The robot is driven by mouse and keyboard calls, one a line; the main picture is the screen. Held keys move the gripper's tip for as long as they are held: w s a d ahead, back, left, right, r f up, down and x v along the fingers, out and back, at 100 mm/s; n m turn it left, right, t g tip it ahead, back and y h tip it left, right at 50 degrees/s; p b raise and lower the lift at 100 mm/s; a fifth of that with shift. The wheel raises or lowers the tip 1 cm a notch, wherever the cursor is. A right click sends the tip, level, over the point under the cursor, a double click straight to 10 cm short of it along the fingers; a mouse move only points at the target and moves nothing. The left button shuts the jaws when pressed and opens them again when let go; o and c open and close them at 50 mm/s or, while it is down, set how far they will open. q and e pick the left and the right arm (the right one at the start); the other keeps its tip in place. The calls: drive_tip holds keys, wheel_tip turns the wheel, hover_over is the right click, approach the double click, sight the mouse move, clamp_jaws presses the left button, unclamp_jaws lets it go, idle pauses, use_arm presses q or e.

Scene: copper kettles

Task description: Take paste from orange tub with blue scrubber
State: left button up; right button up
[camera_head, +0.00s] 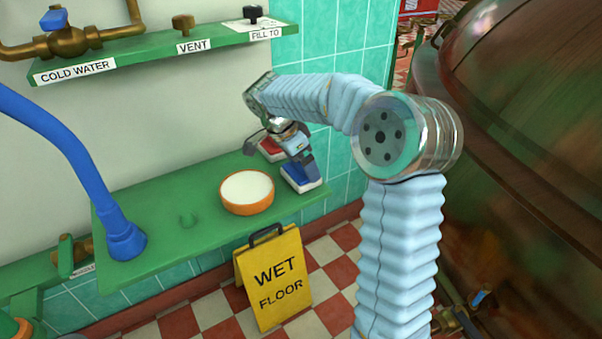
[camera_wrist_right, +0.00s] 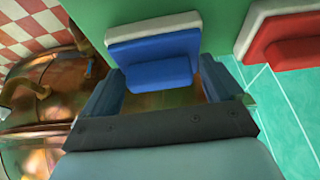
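The orange tub (camera_head: 247,207) stands on the green shelf, its round opening showing white paste (camera_head: 246,187). The blue scrubber (camera_head: 301,179), a blue block on a pale base, sits at the shelf's right end, right of the tub. My right gripper (camera_head: 299,160) is just above the scrubber, pointing down. In the right wrist view, the scrubber's blue block (camera_wrist_right: 158,68) lies ahead of and between the fingers of my right gripper (camera_wrist_right: 165,88). The fingers look spread apart, and I see no clear grip on the block. My left gripper is not in view.
A red scrubber (camera_head: 270,149) sits behind the blue one, also in the right wrist view (camera_wrist_right: 291,38). A blue hose (camera_head: 70,150) rises at the shelf's left. A yellow wet floor sign (camera_head: 272,280) stands in front. A large copper kettle (camera_head: 530,130) fills the right.

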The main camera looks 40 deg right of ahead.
drive_tip(key=c, duration=0.5)
drive_tip(key=shift+r, duration=0.55)
drive_tip(key=r, duration=0.2)
drive_tip(key=shift+s+a+r, duration=0.1)
drive_tip(key=shift+a+r, duration=0.15)
drive_tip(key=shift+r, duration=0.15)
drive_tip(key=s+a+r, duration=0.4)
drive_tip(key=s, duration=0.1)
drive_tip(key=s+a+r, duration=0.5)
